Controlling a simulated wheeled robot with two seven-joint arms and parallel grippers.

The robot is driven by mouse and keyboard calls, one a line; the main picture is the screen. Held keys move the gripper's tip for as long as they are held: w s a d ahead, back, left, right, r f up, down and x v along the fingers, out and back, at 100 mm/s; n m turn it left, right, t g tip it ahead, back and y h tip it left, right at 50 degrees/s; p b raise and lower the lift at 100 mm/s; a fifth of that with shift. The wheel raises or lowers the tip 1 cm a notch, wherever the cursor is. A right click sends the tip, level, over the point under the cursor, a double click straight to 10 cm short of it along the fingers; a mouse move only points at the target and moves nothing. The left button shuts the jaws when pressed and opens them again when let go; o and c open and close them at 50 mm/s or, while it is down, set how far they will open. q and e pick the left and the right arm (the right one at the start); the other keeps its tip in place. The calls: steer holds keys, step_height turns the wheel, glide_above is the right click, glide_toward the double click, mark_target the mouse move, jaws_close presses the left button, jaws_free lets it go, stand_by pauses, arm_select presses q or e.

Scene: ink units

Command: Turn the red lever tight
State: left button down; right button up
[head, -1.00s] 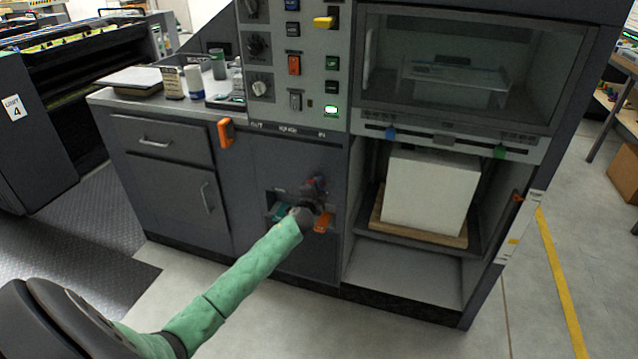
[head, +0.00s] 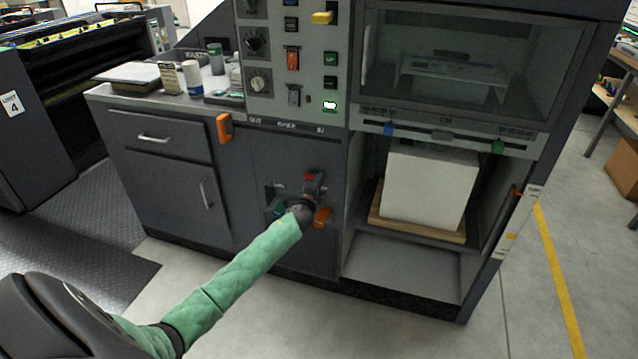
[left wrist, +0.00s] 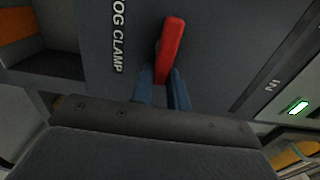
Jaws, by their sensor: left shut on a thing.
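The red lever (left wrist: 171,48) sits on the dark panel beside the lettering "OG CLAMP" in the left wrist view. Its lower end is between the blue fingers of my left gripper (left wrist: 165,88), which is shut on it. In the head view a small part of the red lever (head: 312,178) shows at the low front panel, just above my left gripper (head: 307,200). My left wrist hides much of the lever's surroundings there. My right gripper is not in view.
An orange handle (head: 321,217) is just right of my left gripper, and a teal part (head: 279,209) is to its left. An open bay with a white block (head: 428,188) on a wooden board is at the right. An orange handle (head: 224,128) sticks out upper left.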

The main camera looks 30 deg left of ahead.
arm_select(q)
steer(key=shift+f, duration=0.1)
steer(key=c, duration=1.4)
jaws_free()
steer(key=shift+o, duration=0.2)
steer(key=v, duration=0.7)
steer(key=shift+s+b, duration=0.3)
steer(key=shift+s, duration=0.1)
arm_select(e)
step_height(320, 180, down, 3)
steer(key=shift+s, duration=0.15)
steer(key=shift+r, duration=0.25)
